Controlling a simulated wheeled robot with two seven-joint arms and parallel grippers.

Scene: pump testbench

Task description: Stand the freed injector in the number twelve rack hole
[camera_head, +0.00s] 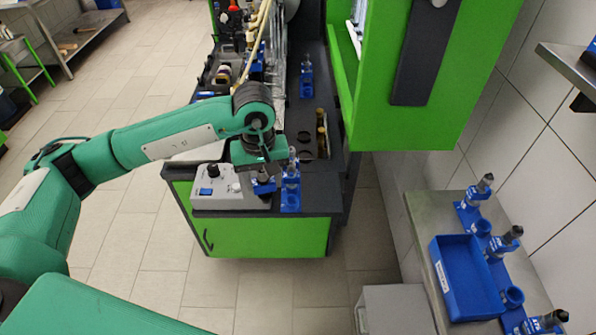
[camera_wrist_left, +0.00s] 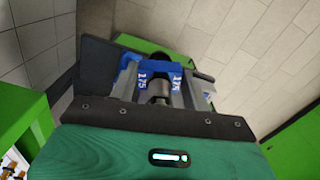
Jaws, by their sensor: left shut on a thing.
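My left gripper (camera_head: 264,178) is over the right end of the bench, beside a grey control box. In the left wrist view its fingers (camera_wrist_left: 158,95) are shut around a dark, rounded cylinder (camera_wrist_left: 158,87), which looks like the injector. Its lower part is hidden. Behind it is a blue block (camera_wrist_left: 143,78) marked 175. In the head view a blue stand (camera_head: 290,190) with a slim upright part is just right of the gripper. No number twelve is legible, so I cannot tell which hole it is. My right gripper is not in view.
A steel shelf (camera_head: 418,210) at right carries a blue tray (camera_head: 466,285) and blue holders, some with injectors (camera_head: 507,240). The control box (camera_head: 222,197) is close to the gripper's left. A green cabinet (camera_head: 410,110) hangs above right. The floor in front is clear.

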